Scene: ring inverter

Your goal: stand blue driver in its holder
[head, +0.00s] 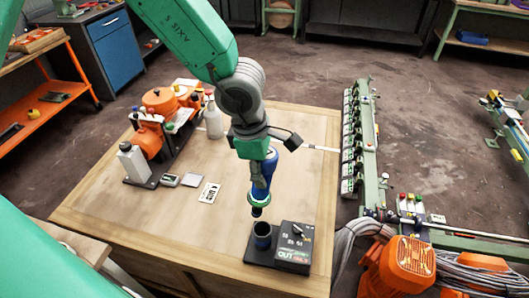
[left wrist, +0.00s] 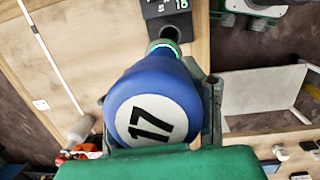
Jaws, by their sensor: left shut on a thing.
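The blue driver (head: 269,168) hangs roughly upright in my left gripper (head: 261,182), tip down, with a green ring near its dark tip. Its rounded end with a white disc reading 17 fills the middle of the left wrist view (left wrist: 150,110), with gripper fingers beside it. The dark cup-shaped holder (head: 262,236) stands on a black base at the table's front. The driver's tip appears just above the cup's opening, with a small gap in the head view. In the left wrist view the driver hides most of the cup. My right gripper is not in view.
A black display box (head: 293,247) stands right beside the cup. An orange machine (head: 158,108), a white bottle (head: 133,160) and flat cards (head: 209,193) lie to the left on the wooden table (head: 309,125). A green rail (head: 360,140) runs along the right.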

